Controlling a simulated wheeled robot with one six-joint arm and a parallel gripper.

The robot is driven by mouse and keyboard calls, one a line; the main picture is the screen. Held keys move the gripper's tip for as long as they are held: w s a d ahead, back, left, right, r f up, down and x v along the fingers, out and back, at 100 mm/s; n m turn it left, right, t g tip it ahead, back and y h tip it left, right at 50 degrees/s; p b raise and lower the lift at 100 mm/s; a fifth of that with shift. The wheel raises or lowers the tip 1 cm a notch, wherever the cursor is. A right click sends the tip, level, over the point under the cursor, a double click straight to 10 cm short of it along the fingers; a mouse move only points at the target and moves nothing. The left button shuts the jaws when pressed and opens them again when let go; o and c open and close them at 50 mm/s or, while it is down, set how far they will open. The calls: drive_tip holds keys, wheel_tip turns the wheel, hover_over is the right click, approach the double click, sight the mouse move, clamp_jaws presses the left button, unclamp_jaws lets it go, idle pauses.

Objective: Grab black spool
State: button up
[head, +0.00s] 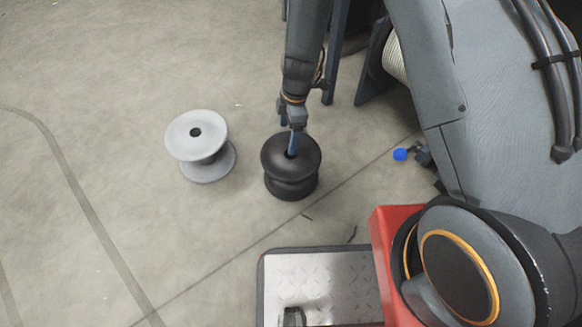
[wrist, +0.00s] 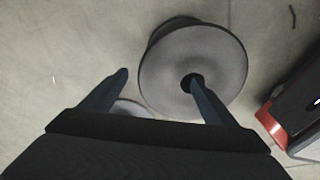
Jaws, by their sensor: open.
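The black spool (head: 291,185) stands upright on the concrete floor in the head view, with a round hole in its top flange. In the wrist view the spool (wrist: 217,62) fills the upper middle and its top looks grey. My gripper (head: 288,138) is over the spool with its blue fingers apart and pointing down. In the wrist view my gripper (wrist: 157,75) has its right fingertip at the hole and its left fingertip outside the flange's left edge. Whether the right tip is inside the hole or just above it, I cannot tell.
A light grey spool (head: 199,140) stands left of the black one, a small gap away. A small blue ball-like thing (head: 400,154) is to the right. A blue stand with a white reel (head: 398,55) is behind my arm. The floor at left is clear.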

wheel_tip(320, 180, down, 2)
drive_tip(key=shift+a+f+b, duration=0.15)
drive_tip(key=shift+f+b, duration=0.1)
drive_tip(key=shift+b, duration=0.2)
drive_tip(key=shift+r, duration=0.1)
drive_tip(key=shift+c, duration=0.2)
drive_tip(key=c, duration=1.9)
drive_tip(key=shift+o, duration=0.2)
